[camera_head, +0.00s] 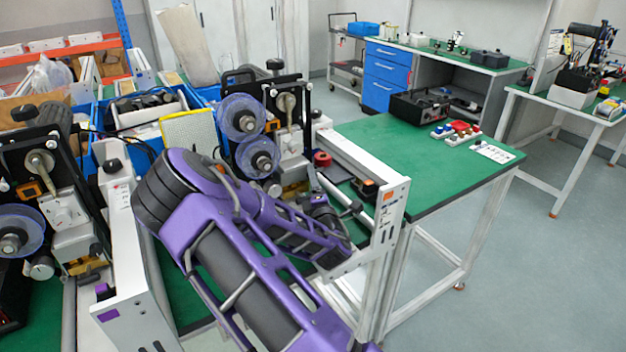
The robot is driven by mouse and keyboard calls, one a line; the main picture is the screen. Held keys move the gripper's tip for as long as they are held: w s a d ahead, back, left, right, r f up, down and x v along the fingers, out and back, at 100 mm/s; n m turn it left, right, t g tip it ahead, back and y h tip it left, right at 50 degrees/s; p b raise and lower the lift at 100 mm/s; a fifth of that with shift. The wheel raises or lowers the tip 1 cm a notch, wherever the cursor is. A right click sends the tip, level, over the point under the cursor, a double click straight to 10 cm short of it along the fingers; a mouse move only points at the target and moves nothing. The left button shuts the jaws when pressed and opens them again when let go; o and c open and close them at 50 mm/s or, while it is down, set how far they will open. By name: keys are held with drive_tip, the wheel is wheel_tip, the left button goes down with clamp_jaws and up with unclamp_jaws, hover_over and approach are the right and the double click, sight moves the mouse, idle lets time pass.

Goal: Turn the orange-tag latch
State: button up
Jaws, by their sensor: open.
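A small orange tag (389,196) is on the upper part of the white upright panel (393,213) of the coder at the table's near edge. I cannot make out the latch itself clearly; my arm passes in front of the lower part of this coder. My purple arm reaches up from the bottom, bends at left and runs back right. My gripper (328,213) is at its end, small and dark, left of the tagged panel. It is open, with nothing seen in it, and its fingertips are hard to make out. I cannot tell whether it touches anything.
Another coder stands at left, its white panel (132,270) bearing a purple tag (107,315). Blue transparent reels (241,117) stand behind my arm. Open floor lies right.

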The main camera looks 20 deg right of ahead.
clamp_jaws()
drive_tip(key=shift+r+m, duration=0.1)
drive_tip(key=shift+m, duration=0.2)
drive_tip(key=m, duration=0.1)
drive_tip(key=m+g+p, duration=0.1)
drive_tip(key=m, duration=0.1)
drive_tip(key=shift+r, duration=0.25)
drive_tip(key=m+g+y, duration=0.1)
drive_tip(key=m, duration=0.2)
drive_tip(key=shift+d+r+m+g, duration=0.1)
drive_tip(key=shift+d+m+g, duration=0.05)
drive_tip(key=shift+m+g, duration=0.25)
drive_tip(key=shift+w+d+r+m+g+y, duration=0.1)
drive_tip(key=shift+m+g+y, duration=0.35)
drive_tip(key=shift+m+y, duration=0.8)
drive_tip(key=shift+w+d+r+m+g+y, duration=0.1)
drive_tip(key=shift+m+g+y, duration=0.45)
drive_tip(key=shift+m, duration=1.3)
drive_tip(key=shift+f, duration=0.1)
drive_tip(key=shift+s, duration=0.1)
